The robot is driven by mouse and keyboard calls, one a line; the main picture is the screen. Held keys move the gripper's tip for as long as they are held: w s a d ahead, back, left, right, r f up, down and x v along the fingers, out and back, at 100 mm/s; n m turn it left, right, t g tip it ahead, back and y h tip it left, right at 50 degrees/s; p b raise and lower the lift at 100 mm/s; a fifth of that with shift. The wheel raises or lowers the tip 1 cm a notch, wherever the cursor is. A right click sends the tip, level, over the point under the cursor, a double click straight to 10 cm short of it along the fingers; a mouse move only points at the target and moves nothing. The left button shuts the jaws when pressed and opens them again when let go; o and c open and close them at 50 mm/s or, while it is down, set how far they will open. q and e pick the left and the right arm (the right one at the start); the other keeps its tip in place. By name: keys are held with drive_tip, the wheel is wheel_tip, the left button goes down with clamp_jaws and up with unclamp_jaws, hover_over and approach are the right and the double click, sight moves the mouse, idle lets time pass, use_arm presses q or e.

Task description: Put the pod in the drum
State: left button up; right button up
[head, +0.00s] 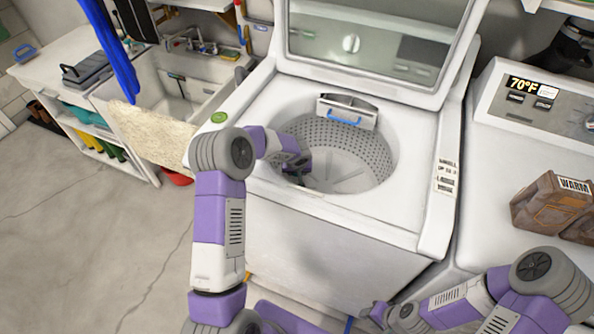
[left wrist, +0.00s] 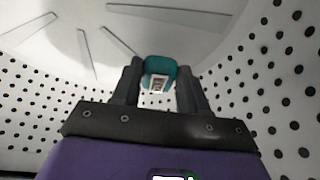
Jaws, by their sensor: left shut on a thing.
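The drum (head: 335,143) is the round perforated metal tub inside the open top-loading washer. My left arm reaches over the washer's front left edge, and my left gripper (head: 302,174) is down inside the drum. In the left wrist view my left gripper (left wrist: 160,84) is shut on a small teal pod (left wrist: 159,65) with a pale patch. The pod is surrounded by the drum's dotted wall and finned floor; whether it touches the floor I cannot tell. My right gripper (head: 382,315) is low in front of the washer, its jaws too unclear to read.
The washer lid (head: 375,45) stands raised at the back. A blue-handled dispenser (head: 347,112) sits at the drum's rear rim, and a green disc (head: 219,118) lies on the left rim. A second machine with brown jugs (head: 550,200) is at right. A sink (head: 180,90) is at left.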

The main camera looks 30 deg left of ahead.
use_arm(q)
drive_tip(key=o, duration=1.1)
drive_tip(key=shift+r+p, duration=0.35)
drive_tip(key=shift+p, duration=0.2)
drive_tip(key=p+v, duration=0.3)
drive_tip(key=v, duration=0.9)
drive_tip(key=shift+r, duration=0.25)
drive_tip(key=shift+w, duration=0.1)
